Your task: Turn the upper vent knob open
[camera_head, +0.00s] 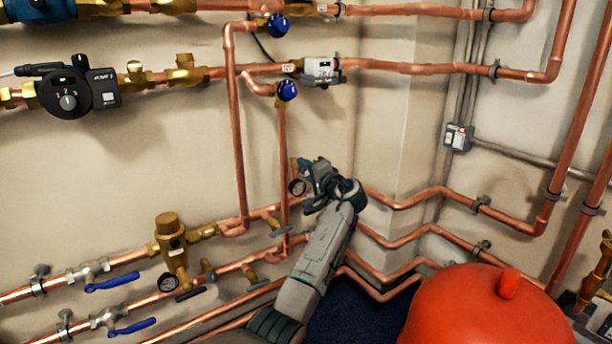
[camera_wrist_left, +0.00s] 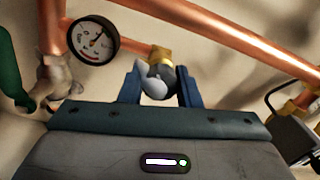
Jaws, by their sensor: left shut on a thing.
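The vent knob (camera_wrist_left: 155,82) is a grey, winged knob in front of a brass fitting (camera_wrist_left: 161,54) on a copper pipe, in the left wrist view. My left gripper (camera_wrist_left: 160,76) has one blue finger on each side of the knob and is shut on it. In the head view my left gripper (camera_head: 314,177) reaches up to the wall pipes near the middle, and it hides the knob there. How far the knob is turned I cannot tell. My right gripper is in neither view.
A round pressure gauge (camera_wrist_left: 90,40) sits just left of the fingers; it also shows in the head view (camera_head: 298,187). Copper pipes run around the gripper. A red tank (camera_head: 485,310) stands at lower right. Blue lever valves (camera_head: 112,283) are at lower left.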

